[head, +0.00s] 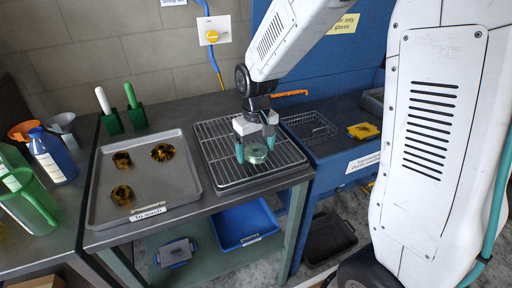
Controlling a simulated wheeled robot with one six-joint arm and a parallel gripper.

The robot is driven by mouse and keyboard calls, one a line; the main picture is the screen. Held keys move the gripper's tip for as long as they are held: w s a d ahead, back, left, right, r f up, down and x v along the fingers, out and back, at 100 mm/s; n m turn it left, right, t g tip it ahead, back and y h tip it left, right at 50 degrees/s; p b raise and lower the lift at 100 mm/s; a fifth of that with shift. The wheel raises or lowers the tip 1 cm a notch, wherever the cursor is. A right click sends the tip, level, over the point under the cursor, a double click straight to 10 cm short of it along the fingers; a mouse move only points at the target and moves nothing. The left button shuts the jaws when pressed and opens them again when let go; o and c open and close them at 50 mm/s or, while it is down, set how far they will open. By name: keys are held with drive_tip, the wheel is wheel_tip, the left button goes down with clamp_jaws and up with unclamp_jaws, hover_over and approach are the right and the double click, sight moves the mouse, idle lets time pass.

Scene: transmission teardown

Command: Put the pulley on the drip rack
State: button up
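The drip rack (217,152) is a wire grid over a shallow tray on the table, in the middle of the head view. My gripper (255,150) points down over its right half, with one teal finger on either side of a round, shiny, greenish metal part, which I take for the pulley (257,154). The fingers appear to touch its sides. The pulley is at or just above the wires; I cannot tell if it rests on them. Its upper part is partly hidden by my gripper.
A grey tray labelled "To wash" (179,200) holds three dirty brown-black parts on the left. Bottles and funnels stand at far left, two brushes in green holders behind. A wire basket (310,127) and yellow cloth (363,131) lie right. The rack's left half is clear.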

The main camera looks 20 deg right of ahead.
sight(256, 150)
wheel_tip(256, 150, up, 12)
drive_tip(key=s+d+r+m, duration=0.1)
drive_tip(key=s, duration=1.1)
drive_tip(key=s+d+r+t, duration=0.1)
drive_tip(key=s+d+r, duration=0.1)
drive_tip(key=s, duration=1.1)
drive_tip(key=shift+m, duration=0.4)
drive_tip(key=shift+r, duration=0.1)
